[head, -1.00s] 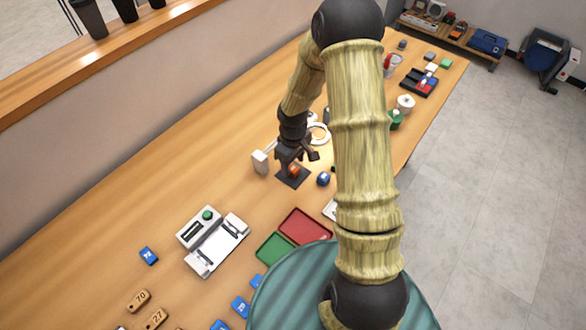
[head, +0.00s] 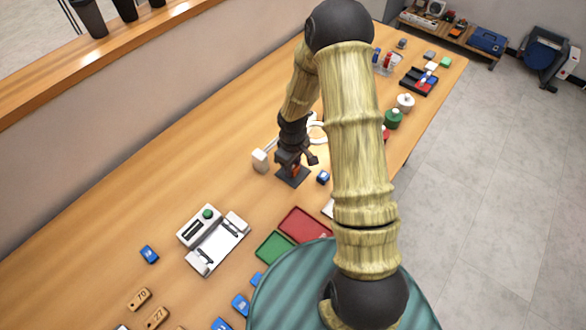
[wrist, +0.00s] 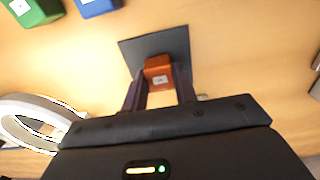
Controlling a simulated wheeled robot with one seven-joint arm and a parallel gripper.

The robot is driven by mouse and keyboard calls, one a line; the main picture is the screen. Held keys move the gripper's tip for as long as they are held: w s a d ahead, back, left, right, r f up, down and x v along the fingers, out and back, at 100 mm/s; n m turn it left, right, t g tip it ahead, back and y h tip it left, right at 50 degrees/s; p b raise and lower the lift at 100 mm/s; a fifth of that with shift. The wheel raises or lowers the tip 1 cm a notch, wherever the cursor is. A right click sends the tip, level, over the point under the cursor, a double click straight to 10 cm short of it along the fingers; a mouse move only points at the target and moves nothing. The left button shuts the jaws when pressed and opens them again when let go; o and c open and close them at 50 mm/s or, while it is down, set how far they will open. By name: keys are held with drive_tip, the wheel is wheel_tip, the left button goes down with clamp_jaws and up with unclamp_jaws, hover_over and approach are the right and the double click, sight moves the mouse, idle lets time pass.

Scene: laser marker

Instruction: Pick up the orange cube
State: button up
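The orange cube (wrist: 158,72) has a small pale label and sits over a dark square pad (wrist: 171,46) on the wooden table. My gripper (wrist: 159,84) has one finger on each side of the cube, with no clear gap, and looks shut on it. In the head view my gripper (head: 294,166) points down at the pad (head: 291,176) and mostly hides the cube. I cannot tell any lift of the cube off the pad.
A white ring-shaped thing (wrist: 22,122) is near my gripper. Red (head: 305,225) and green (head: 273,247) trays lie nearer.

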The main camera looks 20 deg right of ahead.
drive_tip(key=shift+c, duration=0.5)
drive_tip(key=shift+w+d+r, duration=0.1)
drive_tip(key=shift+w+r, duration=0.05)
drive_tip(key=shift+r, duration=0.35)
wheel_tip(320, 180, up, 9)
drive_tip(key=b, duration=0.1)
drive_tip(key=shift+s, duration=0.2)
